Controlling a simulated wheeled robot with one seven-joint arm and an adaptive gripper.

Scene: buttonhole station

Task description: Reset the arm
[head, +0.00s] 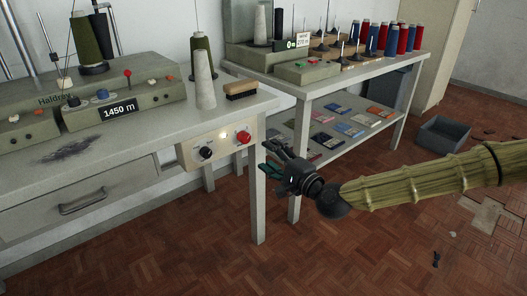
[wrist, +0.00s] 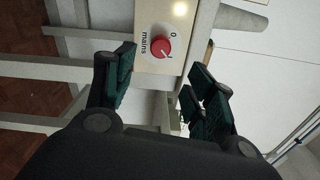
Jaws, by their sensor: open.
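My gripper (head: 268,158) is at the end of my arm, just in front of and below the switch panel at the table's right corner. Its fingers are apart with nothing between them. In the wrist view my gripper (wrist: 155,95) points at the panel (wrist: 172,15), and the red mains knob (wrist: 161,46) shows between and beyond the fingertips, apart from them. In the head view the red knob (head: 243,137) is on the panel (head: 217,143) beside a black knob (head: 206,153) and a small lit lamp.
The left table (head: 150,118) carries a grey-green machine reading 1450 m, thread cones and a wooden brush (head: 241,89). A second table (head: 345,82) with spools and a lower shelf of small packets stands behind my gripper. A grey bin (head: 443,136) sits on the parquet floor, which is mostly clear in front.

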